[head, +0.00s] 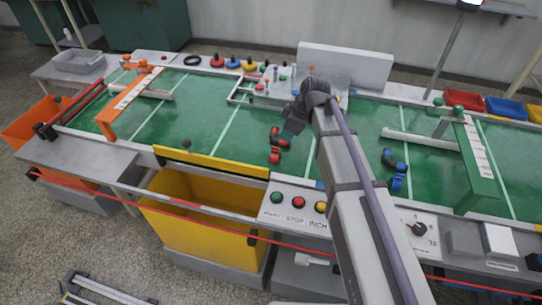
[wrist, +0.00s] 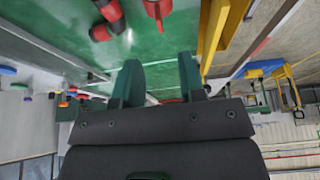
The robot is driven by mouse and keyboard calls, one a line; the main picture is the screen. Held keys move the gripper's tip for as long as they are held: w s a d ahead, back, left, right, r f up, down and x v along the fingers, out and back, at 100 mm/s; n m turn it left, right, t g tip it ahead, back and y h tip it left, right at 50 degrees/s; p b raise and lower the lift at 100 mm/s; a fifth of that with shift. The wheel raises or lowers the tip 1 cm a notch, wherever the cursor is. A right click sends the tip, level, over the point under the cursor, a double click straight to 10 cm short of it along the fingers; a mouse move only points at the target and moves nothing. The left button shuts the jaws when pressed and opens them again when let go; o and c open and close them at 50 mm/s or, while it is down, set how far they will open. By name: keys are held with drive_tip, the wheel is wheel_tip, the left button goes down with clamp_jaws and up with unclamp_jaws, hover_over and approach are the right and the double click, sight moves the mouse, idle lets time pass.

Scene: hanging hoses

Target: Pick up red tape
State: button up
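No object is clearly marked as red tape. Small coloured round pieces show at the left of that view.
Red-and-black hose pieces (head: 277,138) lie below my gripper; they also show in the wrist view (wrist: 106,20). A blue-and-black hose (head: 396,170) lies to the right. Orange (head: 128,102) and green (head: 476,165) gates flank the table. A yellow bin (head: 200,213) stands at the front.

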sight(275, 153)
drive_tip(key=b+x, duration=0.7)
drive_tip(key=x, duration=0.3)
drive_tip(key=shift+b, duration=0.4)
drive_tip(key=shift+r, duration=0.25)
clamp_jaws()
